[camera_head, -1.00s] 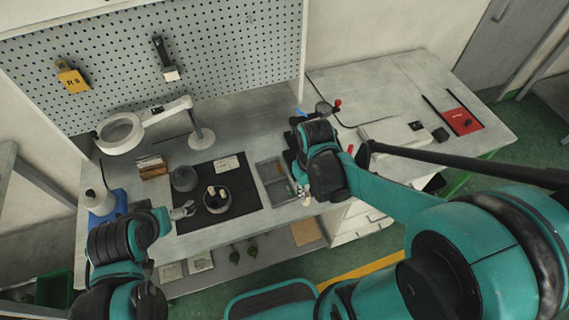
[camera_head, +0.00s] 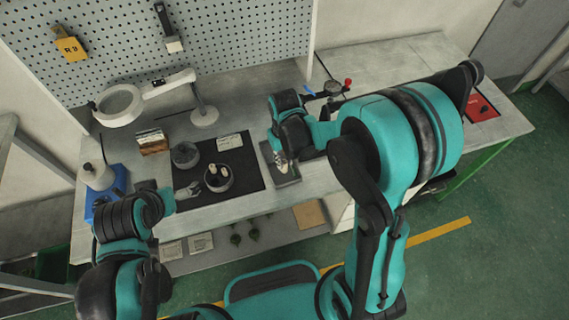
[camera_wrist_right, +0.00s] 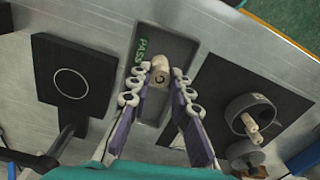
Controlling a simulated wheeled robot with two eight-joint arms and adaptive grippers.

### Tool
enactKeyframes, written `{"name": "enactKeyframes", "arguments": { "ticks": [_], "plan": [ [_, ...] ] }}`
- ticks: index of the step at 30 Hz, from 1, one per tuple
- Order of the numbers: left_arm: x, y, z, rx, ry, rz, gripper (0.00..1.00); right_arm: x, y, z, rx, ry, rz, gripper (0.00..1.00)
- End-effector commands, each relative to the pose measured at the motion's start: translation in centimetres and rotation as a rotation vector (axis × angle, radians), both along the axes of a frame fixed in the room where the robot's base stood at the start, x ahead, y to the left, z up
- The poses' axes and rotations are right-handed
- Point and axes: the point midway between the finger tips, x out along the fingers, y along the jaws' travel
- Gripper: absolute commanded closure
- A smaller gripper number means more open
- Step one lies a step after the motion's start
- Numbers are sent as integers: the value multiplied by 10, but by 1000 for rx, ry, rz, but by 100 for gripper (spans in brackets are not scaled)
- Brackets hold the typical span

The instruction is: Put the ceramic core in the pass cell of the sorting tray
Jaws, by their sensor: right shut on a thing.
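My right gripper (camera_head: 281,158) is over the sorting tray (camera_head: 287,179) in the head view. In the right wrist view, my right gripper (camera_wrist_right: 160,77) is shut on a beige ceramic core (camera_wrist_right: 160,76) held between its fingertips. The core is over the tray (camera_wrist_right: 178,48), beside the green PASS lettering (camera_wrist_right: 138,57). I cannot tell whether the core touches the tray floor. The arm and gripper cover much of the tray in the head view. My left gripper (camera_head: 193,188) is low at the left, by the dark mat; its jaw opening is unclear.
A round dark bowl (camera_head: 217,185) holding pale pieces stands on the black mat (camera_head: 247,177), with a grey round pot (camera_head: 185,155) behind. A magnifier lamp (camera_head: 204,115) stands at the back. A black plate with a white circle (camera_wrist_right: 72,82) lies beside the tray.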

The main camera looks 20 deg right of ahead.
Motion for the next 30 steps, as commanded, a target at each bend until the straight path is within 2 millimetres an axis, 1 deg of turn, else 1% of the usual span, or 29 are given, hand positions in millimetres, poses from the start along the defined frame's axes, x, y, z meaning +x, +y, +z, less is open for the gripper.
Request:
{"name": "enactKeyframes", "arguments": {
  "ticks": [1, 3, 11, 15, 16, 17, 18, 26, 30],
  "plan": [
    [0, 0, -8, 0, 0, 0, 0, 1, 0, -13, 0, 0, 0, 100],
    [0, 0, -10, 0, 0, 0, 0, 0, 0, -20, 0, 0, 0, 100],
    [0, 0, -9, 0, 0, 0, 0, 0, 0, -20, 0, 0, 0, 100],
    [0, 0, -14, 0, 0, 0, 0, 0, 0, -25, 0, 0, 0, 100],
    [0, 0, -13, 0, 0, 0, 0, 0, 0, -23, 0, 0, 0, 73],
    [0, 0, -12, 0, 0, 0, 0, 0, 0, -23, 0, 0, 0, 65],
    [0, 0, -12, 0, 0, 0, 0, 0, 0, -23, 0, 0, 0, 60],
    [0, 0, -12, 0, 0, 0, 0, 0, 0, -22, 0, 0, 0, 60],
    [0, 0, -6, 0, 0, 0, 0, 0, 0, -14, 0, 0, 0, 60]
  ]
}}
